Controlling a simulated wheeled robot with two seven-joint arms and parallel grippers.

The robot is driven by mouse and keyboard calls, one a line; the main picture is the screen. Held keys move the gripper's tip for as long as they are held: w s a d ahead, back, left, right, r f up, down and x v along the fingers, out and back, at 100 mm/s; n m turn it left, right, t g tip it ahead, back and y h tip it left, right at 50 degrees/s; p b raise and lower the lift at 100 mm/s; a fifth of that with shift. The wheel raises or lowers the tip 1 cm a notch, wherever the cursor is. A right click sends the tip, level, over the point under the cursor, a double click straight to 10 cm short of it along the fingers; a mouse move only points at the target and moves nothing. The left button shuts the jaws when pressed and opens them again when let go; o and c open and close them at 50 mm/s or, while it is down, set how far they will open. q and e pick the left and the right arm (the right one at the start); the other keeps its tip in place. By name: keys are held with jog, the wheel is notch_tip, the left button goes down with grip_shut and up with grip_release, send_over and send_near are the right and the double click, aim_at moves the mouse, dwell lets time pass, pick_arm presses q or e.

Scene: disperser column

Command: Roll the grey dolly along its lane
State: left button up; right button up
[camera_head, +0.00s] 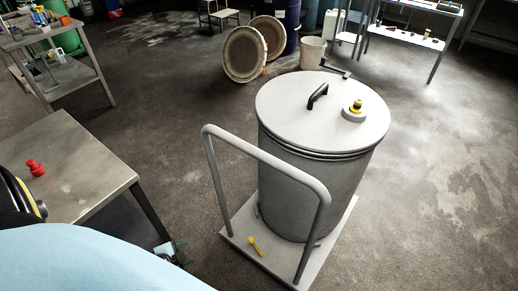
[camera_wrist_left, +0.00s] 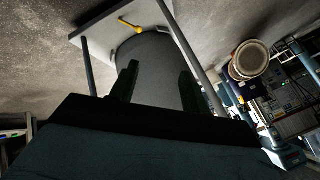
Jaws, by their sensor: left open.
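The grey dolly (camera_head: 238,222) stands on the floor right of centre in the head view, its tubular push handle rising on the near left side. A large grey drum (camera_head: 300,185) with a pale lid stands upright on it. A yellow lever (camera_head: 255,246) sits on the deck. My left gripper (camera_head: 172,254) is low, left of the dolly and apart from it, partly hidden by my pale blue arm. In the left wrist view its two dark fingers (camera_wrist_left: 159,72) are spread and empty, with the drum and dolly deck (camera_wrist_left: 95,35) beyond. My right gripper is not seen.
A metal table (camera_head: 85,165) with a red object (camera_head: 36,168) stands close at the left. Shelving (camera_head: 410,38) stands at the back right. Floor right of the dolly is clear.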

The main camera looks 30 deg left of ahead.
pick_arm(q)
jog(key=w+a+r+m+t+h, duration=0.1)
jog(key=w+r+m+t, duration=0.15)
jog(key=w+r, duration=0.35)
jog(key=w+a+r+m+t+h, duration=0.1)
jog(key=w+r+m+t, duration=0.15)
jog(key=r, duration=0.65)
jog(key=m+t+h+p, duration=0.1)
jog(key=m+h, duration=0.6)
jog(key=m, duration=0.3)
send_near(253, 155)
jog(key=shift+y, duration=0.3)
jog(key=x, duration=1.1)
jog(key=shift+w+d, duration=0.2)
jog(key=shift+d, duration=0.2)
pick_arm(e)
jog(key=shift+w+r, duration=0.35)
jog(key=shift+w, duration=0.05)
pick_arm(q)
grip_shut()
